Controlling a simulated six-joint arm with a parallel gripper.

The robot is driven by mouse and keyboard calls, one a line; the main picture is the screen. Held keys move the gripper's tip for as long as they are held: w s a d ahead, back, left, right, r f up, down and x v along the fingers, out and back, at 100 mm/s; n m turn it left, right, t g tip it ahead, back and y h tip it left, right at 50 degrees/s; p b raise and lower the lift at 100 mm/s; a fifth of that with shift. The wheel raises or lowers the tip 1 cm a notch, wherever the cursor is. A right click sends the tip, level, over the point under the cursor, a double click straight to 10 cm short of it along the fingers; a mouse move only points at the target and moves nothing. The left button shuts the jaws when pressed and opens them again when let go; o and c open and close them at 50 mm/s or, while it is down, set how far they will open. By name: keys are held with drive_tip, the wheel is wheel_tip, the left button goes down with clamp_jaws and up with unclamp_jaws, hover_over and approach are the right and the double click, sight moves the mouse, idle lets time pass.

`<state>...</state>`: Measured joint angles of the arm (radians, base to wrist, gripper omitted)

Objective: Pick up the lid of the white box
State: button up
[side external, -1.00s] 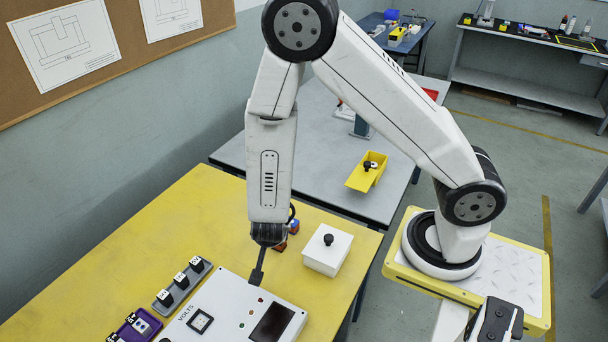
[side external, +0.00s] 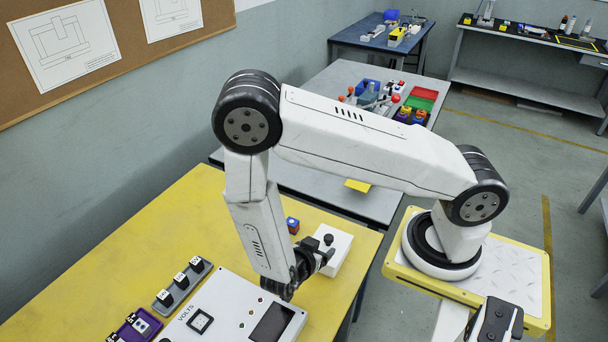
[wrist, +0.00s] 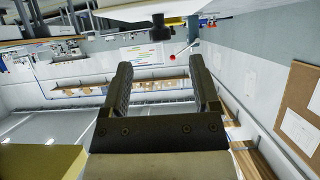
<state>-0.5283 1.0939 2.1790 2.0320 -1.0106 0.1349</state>
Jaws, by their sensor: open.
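The white box (side external: 338,261) stands on the yellow table, and its white lid (side external: 341,240) is on top with a round black knob (side external: 328,239). My gripper (side external: 326,257) is close to the near left side of the box, tilted nearly level and pointing toward it. It hides part of the box's left side. In the wrist view my gripper (wrist: 160,85) is open, with nothing between its two dark fingers. A dark knob (wrist: 160,23) under a white surface shows at the top, beyond the fingertips.
A white VOLTS panel (side external: 230,310) lies just below my gripper. Grey (side external: 182,282) and purple (side external: 138,326) trays sit further left. The yellow table (side external: 150,225) is clear behind them.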

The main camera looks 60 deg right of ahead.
sight(327, 241)
drive_tip(key=shift+x, duration=1.2)
drive_tip(key=shift+x, duration=2.55)
clamp_jaws()
